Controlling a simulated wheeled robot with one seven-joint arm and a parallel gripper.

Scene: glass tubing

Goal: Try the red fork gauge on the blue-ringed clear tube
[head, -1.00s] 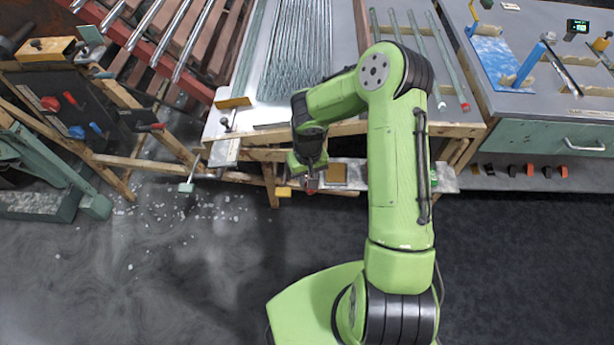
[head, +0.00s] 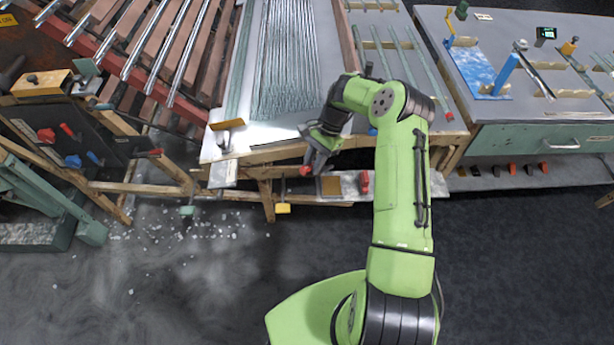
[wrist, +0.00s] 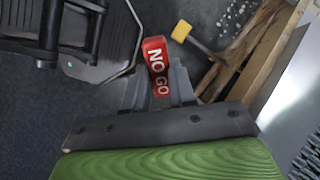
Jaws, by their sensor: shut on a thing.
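My gripper (wrist: 160,88) is shut on the red fork gauge (wrist: 157,65), which reads "NO GO" in the wrist view. In the head view my gripper (head: 313,163) holds the red gauge (head: 305,171) above the front shelf of the middle bench. Several clear tubes (head: 412,62) lie on a rack at that bench's right side. A small blue mark (head: 372,131) shows beside my arm, near the end of the leftmost tube; I cannot tell for sure that it is the ring. Another tube there has a red end (head: 449,115). My arm hides part of the rack.
Another red piece (head: 365,182) stands on the shelf (head: 405,184). A yellow-ended piece (head: 283,208) sticks out below the bench edge. A bundle of thin tubes (head: 285,60) fills the bench's middle. A grey-topped cabinet (head: 530,100) stands right. The floor in front is open.

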